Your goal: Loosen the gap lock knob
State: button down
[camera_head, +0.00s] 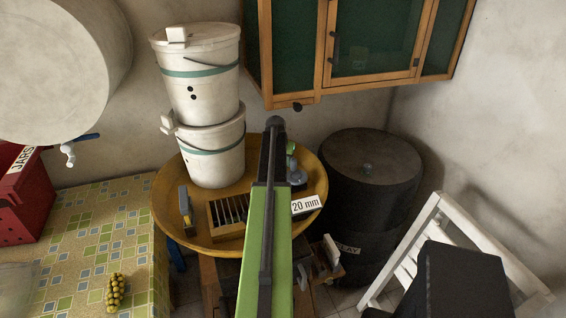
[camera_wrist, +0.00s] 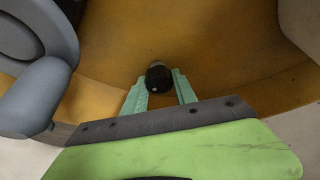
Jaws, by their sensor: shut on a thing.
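The dark round knob (camera_wrist: 157,82) shows in the wrist view above an ochre surface, with a small pale mark on it. My gripper (camera_wrist: 160,76) has its two pale green fingers on either side of the knob and is shut on it. In the head view my green and black arm reaches over the round ochre tray (camera_head: 171,222) and hides the gripper and the knob. A white "20 mm" label (camera_head: 306,205) stands on the tray just right of my arm.
A blue-grey rounded part (camera_wrist: 38,45) fills the left of the wrist view, close to my fingers. Two stacked white buckets (camera_head: 203,88) and a slotted wooden box (camera_head: 229,235) stand on the tray. A black drum (camera_head: 370,165) is at the right; a cabinet (camera_head: 322,60) hangs behind.

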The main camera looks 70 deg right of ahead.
jog(key=shift+s+n+t+y, duration=0.15)
jog(key=shift+n+t, duration=0.3)
jog(key=shift+n, duration=0.85)
jog(key=shift+w+n+t+y, duration=0.1)
jog(key=shift+n+t+y, duration=0.25)
jog(key=shift+n, duration=0.95)
jog(key=c, duration=1)
grip_release()
jog(key=p+v, duration=1.6)
jog(key=v, duration=0.1)
jog(key=shift+s+a, duration=0.3)
jog(key=shift+s, duration=0.05)
